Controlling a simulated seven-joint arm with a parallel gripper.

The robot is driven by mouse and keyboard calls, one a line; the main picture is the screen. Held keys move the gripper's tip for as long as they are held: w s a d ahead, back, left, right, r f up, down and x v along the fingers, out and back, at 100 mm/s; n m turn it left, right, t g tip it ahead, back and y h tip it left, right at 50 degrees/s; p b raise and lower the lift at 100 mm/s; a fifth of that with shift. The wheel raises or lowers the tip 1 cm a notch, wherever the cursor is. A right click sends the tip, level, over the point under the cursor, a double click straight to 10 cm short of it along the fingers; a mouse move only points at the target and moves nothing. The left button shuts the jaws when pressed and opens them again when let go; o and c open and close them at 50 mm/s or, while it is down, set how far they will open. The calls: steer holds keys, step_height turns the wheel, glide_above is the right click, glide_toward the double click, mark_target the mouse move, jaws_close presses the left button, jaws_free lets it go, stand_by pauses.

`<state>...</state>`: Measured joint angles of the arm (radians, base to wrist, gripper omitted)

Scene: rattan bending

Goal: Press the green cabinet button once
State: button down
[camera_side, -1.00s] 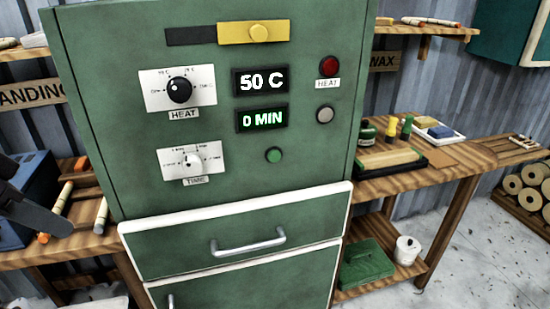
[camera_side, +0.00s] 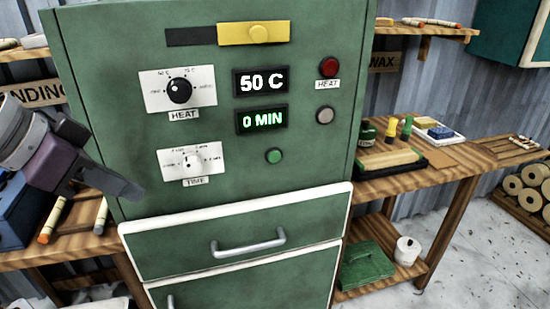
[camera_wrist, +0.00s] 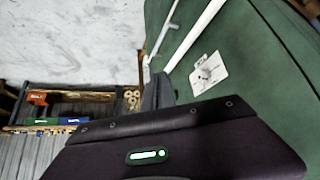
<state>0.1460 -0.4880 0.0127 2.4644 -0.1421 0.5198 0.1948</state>
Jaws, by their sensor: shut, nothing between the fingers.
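The green button (camera_side: 273,156) is a small round knob on the front panel of the green cabinet (camera_side: 230,175), below the "0 MIN" display (camera_side: 262,119) in the side view. My gripper (camera_side: 137,194) is at the left of the side view, its dark fingers shut and empty, pointing toward the cabinet. It is well to the left of the button and lower. In the wrist view my gripper (camera_wrist: 158,84) shows near the cabinet front, with the white TIME dial plate (camera_wrist: 208,72) to its right. I cannot make out the green button in the wrist view.
The HEAT dial (camera_side: 179,89) and TIME dial (camera_side: 193,161) lie left of the button. A red button (camera_side: 328,67) and a grey button (camera_side: 325,115) are to its upper right. A drawer handle (camera_side: 248,243) sticks out below. A wooden bench (camera_side: 440,172) stands at the right.

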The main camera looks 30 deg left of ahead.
mark_target(275, 157)
steer(key=w+d+f+m+t+h, duration=0.1)
steer(key=w+d+m+t, duration=0.1)
steer(key=w+d, duration=0.4)
steer(key=w+d+f+m+t, duration=0.1)
steer(key=w+d, duration=0.2)
steer(key=w, duration=0.6)
steer(key=w+d+f+m+t+y, duration=0.3)
steer(key=w+d+f+m+t, duration=0.2)
steer(key=f, duration=0.3)
steer(key=shift+w+d+f+m, duration=0.2)
steer(key=shift+w+d+m, duration=0.2)
steer(key=shift+w+d, duration=0.25)
steer(key=shift+w+a, duration=3.15)
steer(key=shift+a, duration=0.05)
steer(key=shift+w+a, duration=0.25)
